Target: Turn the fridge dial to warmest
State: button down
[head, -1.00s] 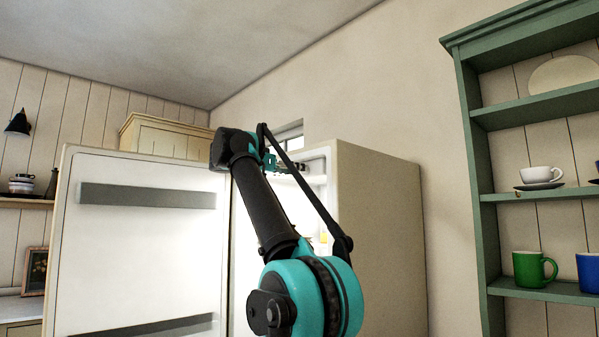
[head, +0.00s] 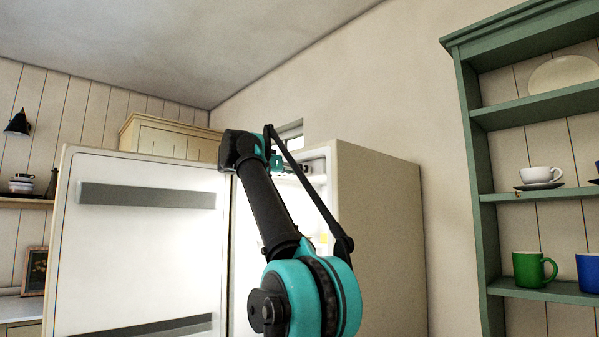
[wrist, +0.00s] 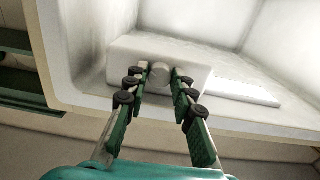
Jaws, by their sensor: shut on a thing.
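The fridge (head: 385,235) stands with its white door (head: 140,250) swung open to the left. In the wrist view, the round white dial (wrist: 160,72) sits on the front of a pale box (wrist: 195,78) inside the fridge. My gripper (wrist: 160,76) has one finger on each side of the dial and is shut on it. In the head view my gripper (head: 300,167) reaches into the top of the fridge opening. The dial is too small to make out there. I see no marking that tells its setting.
The fridge's side wall and rim (wrist: 60,50) are close on the left in the wrist view. A green shelf unit (head: 470,130) with a white cup (head: 541,174) and a green mug (head: 533,268) stands at the right.

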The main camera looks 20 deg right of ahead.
jog(key=shift+n, duration=0.4)
jog(key=n, duration=2.2)
jog(key=shift+r, duration=0.1)
dwell(0.5)
jog(key=c, duration=1.3)
grip_release()
jog(key=shift+o, duration=0.2)
